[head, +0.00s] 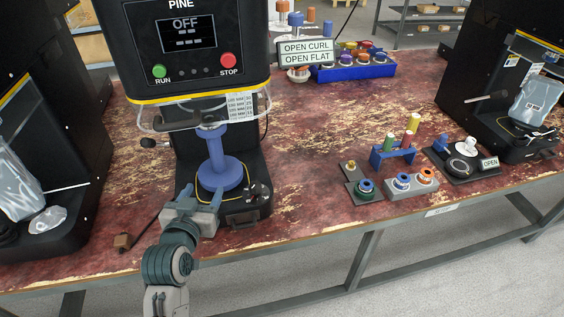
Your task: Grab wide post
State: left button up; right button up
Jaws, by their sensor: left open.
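A blue post (216,153) with a wide round base stands upright on the black bed of the PINE machine (185,75), under its head. It is the widest post I see, but I cannot tell for certain that it is the task's wide post. My left gripper (194,196) is open and empty, just in front of the blue base and low over the machine's front edge. Its two blue-grey fingers are spread and point toward the machine. I cannot tell whether a finger touches the base. My right gripper is not in view.
The machine's display reads OFF. A small dark part (257,190) lies right of the base. A blue rack (393,156) with coloured posts and a grey tray (411,188) with rings stand to the right. A blue bin (353,73) stands behind. The red table (310,130) between is clear.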

pick_arm(q)
jog(key=t, duration=0.2)
send_near(213, 149)
jog(key=w, duration=0.6)
jog(key=shift+d+r+p, duration=0.2)
jog(key=shift+r+p, duration=0.1)
jog(key=shift+p, duration=0.1)
jog(key=shift+w+f+p, duration=0.2)
jog(key=shift+w+p, duration=0.1)
jog(key=shift+w, duration=1.2)
jog(key=shift+w+f+p, duration=0.25)
jog(key=shift+w+p, duration=0.05)
jog(key=shift+w, duration=1.2)
jog(key=shift+r, duration=0.1)
grip_shut()
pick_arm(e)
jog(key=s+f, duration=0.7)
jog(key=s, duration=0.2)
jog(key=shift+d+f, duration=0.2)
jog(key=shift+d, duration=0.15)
pick_arm(q)
jog(key=shift+r, duration=0.1)
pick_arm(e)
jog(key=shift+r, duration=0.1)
